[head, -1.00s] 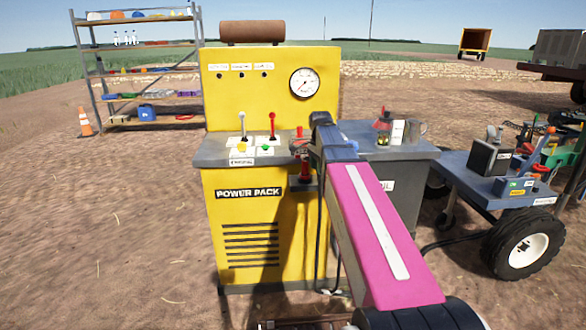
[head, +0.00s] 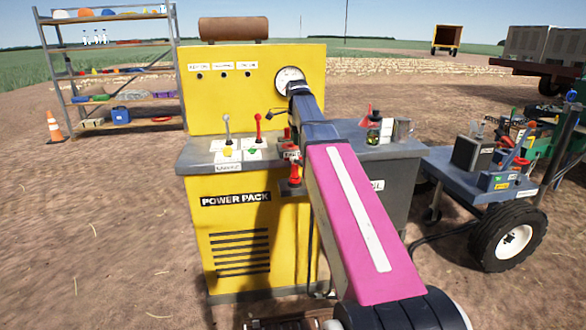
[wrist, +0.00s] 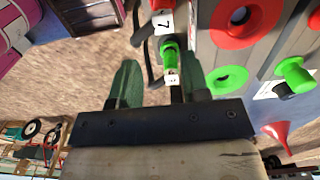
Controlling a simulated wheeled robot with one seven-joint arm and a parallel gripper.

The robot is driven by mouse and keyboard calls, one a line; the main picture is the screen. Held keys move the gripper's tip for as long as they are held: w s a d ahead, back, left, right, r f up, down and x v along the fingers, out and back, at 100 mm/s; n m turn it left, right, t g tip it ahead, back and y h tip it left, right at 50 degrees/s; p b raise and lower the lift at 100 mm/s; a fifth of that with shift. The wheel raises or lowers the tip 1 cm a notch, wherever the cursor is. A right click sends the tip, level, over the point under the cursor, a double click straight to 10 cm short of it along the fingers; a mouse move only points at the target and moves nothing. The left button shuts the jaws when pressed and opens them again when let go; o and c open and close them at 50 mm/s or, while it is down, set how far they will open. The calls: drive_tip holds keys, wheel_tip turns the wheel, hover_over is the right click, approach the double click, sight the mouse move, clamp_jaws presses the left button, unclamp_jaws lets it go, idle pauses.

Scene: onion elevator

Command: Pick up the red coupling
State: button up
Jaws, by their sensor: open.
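A red coupling (head: 294,180) stands on a small holder at the right side of the yellow power pack (head: 238,218); a second red part (head: 288,136) shows above it, partly behind my arm. In the wrist view a red part (wrist: 163,5) with a white "7" label is cut off by the top edge; I cannot tell which red part it is. A green coupling (wrist: 170,60) with a white tag is just beyond my fingers. My gripper (wrist: 160,82) is open, its two greenish fingers apart with nothing visibly held. In the head view my arm hides the gripper.
Two levers (head: 258,128) stand on the power pack's counter. The wrist view shows a red disc (wrist: 240,20), a green disc (wrist: 226,80) and a red funnel (wrist: 279,135). A loaded cart (head: 475,175) stands right, a shelf (head: 110,75) back left. Open dirt lies left.

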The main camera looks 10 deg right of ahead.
sight(295, 158)
drive_tip(key=shift+w+r, duration=0.15)
drive_tip(key=shift+w, duration=0.15)
wheel_tip(295, 158, down, 6)
drive_tip(key=shift+r, duration=0.25)
drive_tip(key=shift+a+f, duration=0.15)
drive_tip(key=shift+f, duration=1.15)
drive_tip(key=shift+a+f, duration=0.1)
drive_tip(key=shift+f, duration=1.2)
clamp_jaws()
